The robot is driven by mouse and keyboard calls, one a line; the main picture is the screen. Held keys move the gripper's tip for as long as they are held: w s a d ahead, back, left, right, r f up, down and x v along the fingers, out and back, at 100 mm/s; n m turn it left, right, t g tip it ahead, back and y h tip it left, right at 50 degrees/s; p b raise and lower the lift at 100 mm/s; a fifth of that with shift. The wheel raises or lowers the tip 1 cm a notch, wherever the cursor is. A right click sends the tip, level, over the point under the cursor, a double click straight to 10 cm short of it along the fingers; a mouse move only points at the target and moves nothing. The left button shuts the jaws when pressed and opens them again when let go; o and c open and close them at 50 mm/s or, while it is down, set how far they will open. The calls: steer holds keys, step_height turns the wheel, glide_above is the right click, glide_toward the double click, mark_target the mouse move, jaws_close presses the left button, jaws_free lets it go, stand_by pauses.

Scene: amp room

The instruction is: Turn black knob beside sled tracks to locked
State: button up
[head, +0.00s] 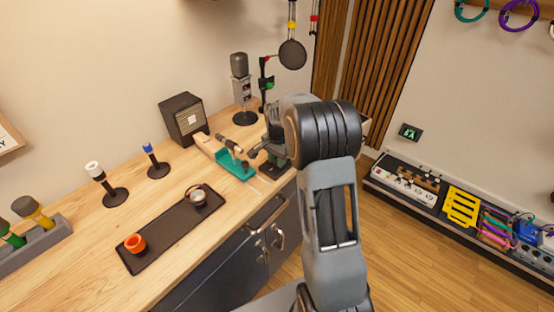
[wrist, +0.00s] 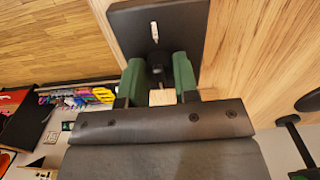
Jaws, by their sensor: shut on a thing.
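In the wrist view, my gripper (wrist: 158,75) has its green fingers closed on the black knob (wrist: 157,66), one finger on each side. The knob stands on a dark plate (wrist: 130,22) with rounded corners. A short white mark (wrist: 154,32) shows on the plate just beyond the knob. In the head view, my gripper (head: 272,155) is at the bench's right end, partly hidden by my arm, and the knob cannot be made out. Sled tracks cannot be clearly identified.
A teal holder (head: 235,166) lies left of my gripper on the wooden bench. A microphone (head: 240,78) on a stand and a dark speaker box (head: 183,118) stand behind.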

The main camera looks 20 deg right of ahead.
steer(key=shift+s+m, duration=0.1)
steer(key=shift+m, duration=0.2)
stand_by(0.4)
steer(key=o, duration=0.9)
steer(key=shift+r, duration=0.1)
step_height(320, 180, up, 14)
steer(key=shift+f, duration=0.2)
stand_by(0.3)
